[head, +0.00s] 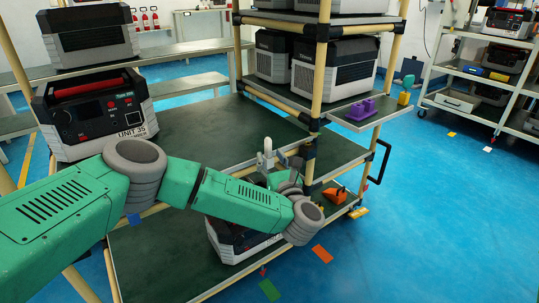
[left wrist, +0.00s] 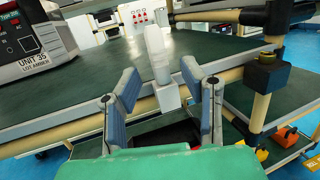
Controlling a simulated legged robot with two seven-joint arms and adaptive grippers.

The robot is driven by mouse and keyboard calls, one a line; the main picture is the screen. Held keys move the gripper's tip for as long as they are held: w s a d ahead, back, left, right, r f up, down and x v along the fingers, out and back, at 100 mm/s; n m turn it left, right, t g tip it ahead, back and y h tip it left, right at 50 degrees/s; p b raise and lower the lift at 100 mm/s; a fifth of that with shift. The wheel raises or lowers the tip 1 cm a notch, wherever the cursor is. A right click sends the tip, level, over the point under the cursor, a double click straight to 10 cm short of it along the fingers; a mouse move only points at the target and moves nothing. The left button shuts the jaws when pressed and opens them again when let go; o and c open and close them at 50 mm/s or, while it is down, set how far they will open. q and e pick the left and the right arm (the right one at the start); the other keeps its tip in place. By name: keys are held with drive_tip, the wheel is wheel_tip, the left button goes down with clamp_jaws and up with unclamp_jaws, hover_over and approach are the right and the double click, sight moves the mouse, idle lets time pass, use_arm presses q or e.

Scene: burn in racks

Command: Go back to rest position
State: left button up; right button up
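My left gripper (head: 280,163) is in front of the rack, beside the front edge of its middle shelf (head: 190,130). In the left wrist view its two blue-grey fingers (left wrist: 163,88) stand wide apart, open. A pale upright piece (left wrist: 157,52) with a grey block at its foot shows between and beyond them. I cannot tell whether it is part of the gripper or of the rack. No held object shows. My right gripper is not in view.
Unit 35 (head: 97,115) stands at the left of the middle shelf. Another unit (head: 232,240) sits on the lower shelf below my left arm. A purple fixture (head: 361,109) and an orange piece (head: 335,195) are on the right side ledges.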

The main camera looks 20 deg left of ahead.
use_arm(q)
drive_tip(key=s+d+f+m+t+h, duration=0.1)
drive_tip(key=s+d+f+m+h, duration=0.3)
drive_tip(key=s+d+m+h, duration=0.4)
drive_tip(key=s+d+f+m+h, duration=0.4)
drive_tip(key=s+d+m+h, duration=0.15)
drive_tip(key=d+m, duration=0.55)
drive_tip(key=s+a+f+m+g+h, duration=0.2)
drive_tip(key=s+f+m+g+h, duration=0.3)
drive_tip(key=s+f+m+g, duration=0.55)
drive_tip(key=s+a+f+m+g+y, duration=0.3)
drive_tip(key=s+a+m, duration=0.4)
drive_tip(key=s+a, duration=0.4)
drive_tip(key=s+a+f+m+g+y, duration=0.35)
drive_tip(key=s+a+m, duration=0.45)
drive_tip(key=a, duration=0.6)
wheel_tip(320, 180, up, 20)
drive_tip(key=s+a+p, duration=0.1)
drive_tip(key=s+p, duration=0.1)
drive_tip(key=p, duration=1.6)
drive_tip(key=shift+a+f+n+t+y, duration=0.25)
drive_tip(key=shift+a+n+t+y, duration=0.05)
drive_tip(key=shift+a+n+y, duration=0.15)
